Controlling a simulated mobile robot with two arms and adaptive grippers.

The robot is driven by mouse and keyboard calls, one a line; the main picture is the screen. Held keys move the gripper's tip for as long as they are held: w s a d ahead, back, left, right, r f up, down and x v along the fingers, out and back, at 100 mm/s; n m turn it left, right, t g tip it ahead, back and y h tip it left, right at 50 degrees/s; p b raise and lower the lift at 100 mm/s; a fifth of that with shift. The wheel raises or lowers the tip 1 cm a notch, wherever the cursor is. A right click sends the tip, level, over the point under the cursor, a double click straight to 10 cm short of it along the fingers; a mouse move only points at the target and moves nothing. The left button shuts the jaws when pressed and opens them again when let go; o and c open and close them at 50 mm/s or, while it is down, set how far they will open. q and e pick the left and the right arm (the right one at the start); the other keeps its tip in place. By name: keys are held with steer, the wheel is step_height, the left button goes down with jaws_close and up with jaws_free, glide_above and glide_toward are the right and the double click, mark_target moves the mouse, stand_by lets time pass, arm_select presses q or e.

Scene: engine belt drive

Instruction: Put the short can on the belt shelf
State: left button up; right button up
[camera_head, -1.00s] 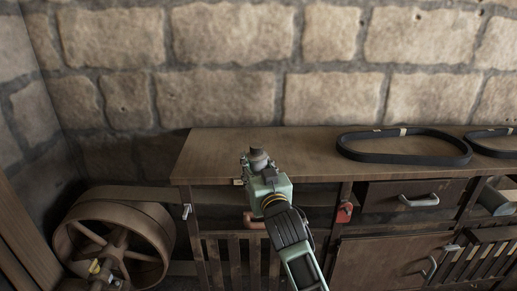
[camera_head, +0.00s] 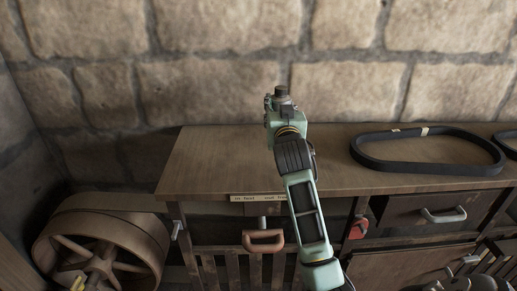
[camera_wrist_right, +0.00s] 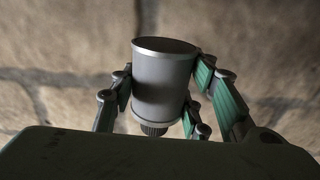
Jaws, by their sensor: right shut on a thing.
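My right gripper (camera_head: 281,103) is shut on a short grey can (camera_head: 282,92), near the middle of the head view. The can appears in front of the stone wall, above the back edge of the wooden bench top (camera_head: 220,165). In the right wrist view the grey can (camera_wrist_right: 164,80) sits between the green-padded fingers, with a pale rim at one end and a dark ridged knob at the other. A pale label strip (camera_head: 258,197) with small, hard-to-read writing is on the bench's front edge. I cannot tell which surface is the belt shelf. My left gripper is not in view.
A black belt loop (camera_head: 428,168) lies on the right of the bench top, with part of another beyond it. The bench top's left part is clear. A large spoked wheel (camera_head: 102,246) stands at lower left. An orange-brown handle (camera_head: 263,241) sticks out below the label.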

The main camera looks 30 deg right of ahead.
steer(key=s+a+f, duration=0.1)
steer(key=a, duration=0.1)
steer(key=s+a+f+p, duration=0.1)
steer(key=a, duration=0.2)
steer(key=s+a+f, duration=0.1)
steer(key=a+f, duration=0.1)
steer(key=a, duration=0.1)
steer(key=shift+s+a, duration=0.1)
steer(key=shift+s, duration=0.05)
steer(key=a+f, duration=0.1)
steer(key=f, duration=0.1)
steer(key=shift+s+a+f+p, duration=0.3)
steer(key=shift+a+f, duration=0.1)
step_height(320, 180, down, 2)
steer(key=shift+f, duration=0.2)
steer(key=shift+w+f, duration=0.1)
steer(key=shift+f, duration=0.3)
steer(key=o, duration=1.2)
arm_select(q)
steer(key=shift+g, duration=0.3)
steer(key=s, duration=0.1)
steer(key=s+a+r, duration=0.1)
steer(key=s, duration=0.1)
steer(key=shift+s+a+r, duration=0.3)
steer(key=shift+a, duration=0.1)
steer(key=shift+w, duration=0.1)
arm_select(e)
steer(key=shift+r, duration=0.1)
